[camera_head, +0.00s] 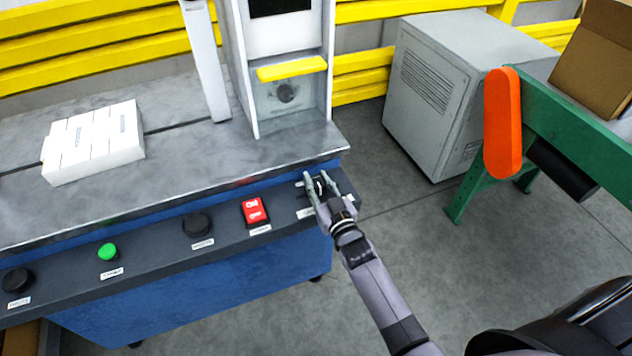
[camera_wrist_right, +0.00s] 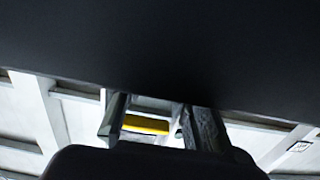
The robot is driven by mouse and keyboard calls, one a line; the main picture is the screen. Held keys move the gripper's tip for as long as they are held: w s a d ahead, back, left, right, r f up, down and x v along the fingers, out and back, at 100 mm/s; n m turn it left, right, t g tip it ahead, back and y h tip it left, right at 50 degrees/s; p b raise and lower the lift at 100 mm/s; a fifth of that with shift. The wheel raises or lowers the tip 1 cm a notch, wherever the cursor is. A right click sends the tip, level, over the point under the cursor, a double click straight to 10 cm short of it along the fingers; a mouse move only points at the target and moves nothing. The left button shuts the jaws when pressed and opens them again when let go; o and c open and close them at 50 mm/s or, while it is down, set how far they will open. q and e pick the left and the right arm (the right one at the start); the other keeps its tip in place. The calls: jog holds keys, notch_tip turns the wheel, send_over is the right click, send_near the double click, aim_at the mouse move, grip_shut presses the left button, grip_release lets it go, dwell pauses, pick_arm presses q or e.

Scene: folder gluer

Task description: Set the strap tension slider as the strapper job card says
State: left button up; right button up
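The strap tension slider appears to be at the right end of the dark control panel (camera_head: 225,228), under my right gripper; the gripper hides most of it and its setting cannot be read. My right gripper (camera_head: 318,184) is at that end of the panel, its two fingers apart over a small dark part. In the right wrist view the fingers (camera_wrist_right: 160,125) also stand apart, with a yellow bar visible beyond them. Whether a finger touches the slider cannot be told. I cannot make out a strapper job card. My left gripper is not in view.
The panel also carries a red switch (camera_head: 255,211), a black knob (camera_head: 197,225), a green button (camera_head: 108,252) and another black knob (camera_head: 17,280). A white bundle (camera_head: 95,143) lies on the metal table top (camera_head: 200,165). A grey cabinet (camera_head: 440,90) and green conveyor frame (camera_head: 570,135) stand right.

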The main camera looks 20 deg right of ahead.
jog(key=o, duration=0.4)
jog(key=shift+c, duration=0.2)
jog(key=s, duration=1.2)
jog(key=shift+d, duration=0.2)
jog(key=shift+f, duration=0.1)
